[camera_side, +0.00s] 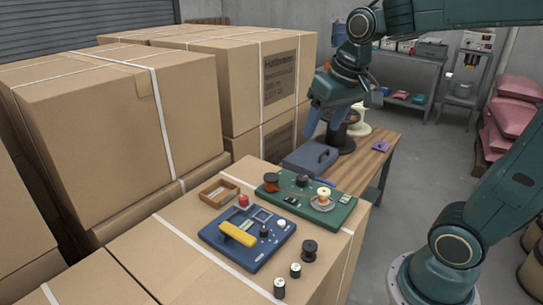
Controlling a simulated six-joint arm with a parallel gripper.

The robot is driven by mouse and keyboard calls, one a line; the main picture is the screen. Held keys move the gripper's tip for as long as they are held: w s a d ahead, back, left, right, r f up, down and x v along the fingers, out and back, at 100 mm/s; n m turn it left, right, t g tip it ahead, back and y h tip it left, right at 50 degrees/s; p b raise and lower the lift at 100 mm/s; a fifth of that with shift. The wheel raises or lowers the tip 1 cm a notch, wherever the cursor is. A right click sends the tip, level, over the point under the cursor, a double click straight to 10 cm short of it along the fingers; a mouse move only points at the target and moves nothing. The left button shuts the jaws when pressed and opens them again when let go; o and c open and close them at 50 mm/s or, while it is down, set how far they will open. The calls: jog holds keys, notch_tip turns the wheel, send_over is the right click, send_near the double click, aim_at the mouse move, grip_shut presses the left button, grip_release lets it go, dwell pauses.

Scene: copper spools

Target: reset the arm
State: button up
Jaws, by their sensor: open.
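My gripper (322,122) hangs at the end of my arm, pointing down, at the upper middle of the side view. Its blue fingers look apart with nothing between them. It is beyond the two device boards, near the grey case and the dark spool on the wooden bench. The blue board (246,240) with a yellow handle and the green board (325,213) lie on the carton top. A copper spool (271,183) stands on the green board's left part, and a pale-flanged spool (323,198) on its right part.
Small dark spools (309,249) stand on the carton (190,262) at the front. A wooden tray (219,193) lies at the boards' left. A grey case (310,159) sits on the wooden bench (372,160). Tall strapped cartons (115,110) fill the left side.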

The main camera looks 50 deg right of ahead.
jog(key=s+a+f+n+t, duration=0.1)
jog(key=s+a, duration=0.4)
jog(key=s, duration=0.6)
jog(key=shift+s+f+n+t+y, duration=0.2)
jog(key=shift+f+n+t+y, duration=0.25)
jog(key=shift+n, duration=0.95)
